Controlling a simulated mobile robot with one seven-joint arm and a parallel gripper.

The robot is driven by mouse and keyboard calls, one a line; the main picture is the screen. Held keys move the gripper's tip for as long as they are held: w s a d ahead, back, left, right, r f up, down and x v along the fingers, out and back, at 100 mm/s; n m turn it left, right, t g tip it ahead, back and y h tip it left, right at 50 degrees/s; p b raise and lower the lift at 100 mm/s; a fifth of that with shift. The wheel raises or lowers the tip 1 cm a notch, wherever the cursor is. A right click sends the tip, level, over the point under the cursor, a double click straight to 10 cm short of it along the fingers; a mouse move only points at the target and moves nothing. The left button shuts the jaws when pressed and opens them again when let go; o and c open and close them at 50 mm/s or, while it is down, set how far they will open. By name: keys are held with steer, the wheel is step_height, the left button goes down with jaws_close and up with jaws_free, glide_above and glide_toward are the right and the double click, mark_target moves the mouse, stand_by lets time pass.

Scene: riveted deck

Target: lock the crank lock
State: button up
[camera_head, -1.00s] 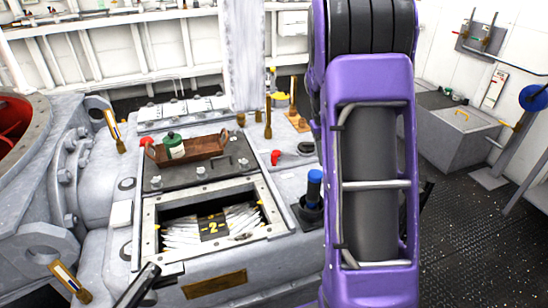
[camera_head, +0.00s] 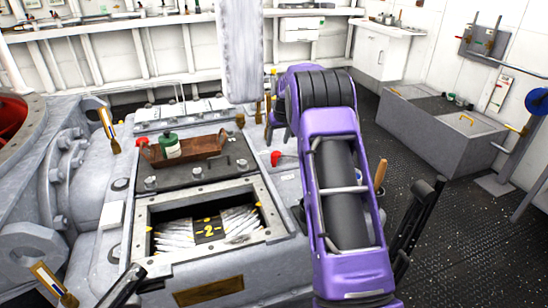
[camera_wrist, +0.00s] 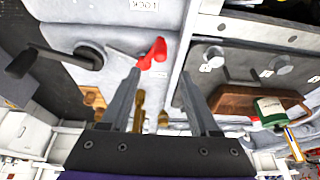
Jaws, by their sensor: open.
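A dark crank (camera_wrist: 55,58) shows at the left of the wrist view, with a thick cylindrical grip and an arm running to a round hub on a grey panel. I take it for the crank lock; whether it is locked I cannot tell. A red handle (camera_wrist: 152,53) sits beside it, just beyond my fingertips; it also shows in the head view (camera_head: 276,158). My gripper (camera_wrist: 160,75) is open and empty, its two fingers apart with the red handle seen past the left one. In the head view my purple arm hides the gripper and the crank.
A wooden tray (camera_head: 203,148) with a green canister (camera_head: 169,145) sits on the machine. An open hatch (camera_head: 275,232) marked "-2-" lies in front of it. A grey chest (camera_head: 440,130) stands on the right. Dark deck (camera_head: 470,240) on the right is largely clear.

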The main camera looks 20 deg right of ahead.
mark_target(274, 154)
steer(key=x, duration=1)
steer(key=shift+s+b, duration=0.1)
steer(key=shift+b, duration=0.3)
jaws_close()
stand_by(0.8)
